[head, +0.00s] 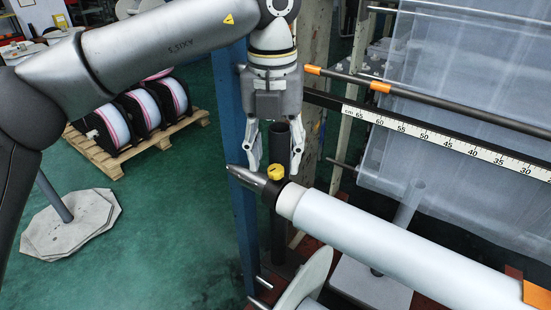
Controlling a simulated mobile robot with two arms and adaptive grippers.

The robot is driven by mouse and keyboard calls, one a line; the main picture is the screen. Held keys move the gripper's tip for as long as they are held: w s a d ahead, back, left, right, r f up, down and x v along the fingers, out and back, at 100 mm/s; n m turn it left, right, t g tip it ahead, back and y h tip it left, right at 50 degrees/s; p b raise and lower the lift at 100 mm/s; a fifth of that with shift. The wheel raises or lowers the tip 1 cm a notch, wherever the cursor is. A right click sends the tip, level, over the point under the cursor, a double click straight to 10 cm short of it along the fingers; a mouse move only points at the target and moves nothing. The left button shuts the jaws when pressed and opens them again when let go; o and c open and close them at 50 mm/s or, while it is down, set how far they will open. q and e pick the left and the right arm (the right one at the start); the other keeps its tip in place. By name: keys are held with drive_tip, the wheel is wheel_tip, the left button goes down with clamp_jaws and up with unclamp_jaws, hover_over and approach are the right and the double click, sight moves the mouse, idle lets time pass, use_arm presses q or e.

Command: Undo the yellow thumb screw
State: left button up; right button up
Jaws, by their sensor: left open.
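The yellow thumb screw (276,172) stands on top of a dark collar (271,190) on the bar end, beside the white film roll (390,245). The bar's pointed metal tip (247,177) sticks out to the left. My left gripper (273,167) points down with its fingers spread wide. One finger is on each side of the screw in the picture, and I see no contact. Whether the fingertips are level with the screw or behind it is hard to tell. My right gripper is not in view.
A blue post (234,130) stands behind the bar end. A ruler rail (440,139) and hanging clear film (455,80) are at the right.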

sight(274, 168)
use_arm(q)
wheel_tip(274, 168, up, 10)
idle(0.3)
drive_tip(key=shift+a+f, duration=0.1)
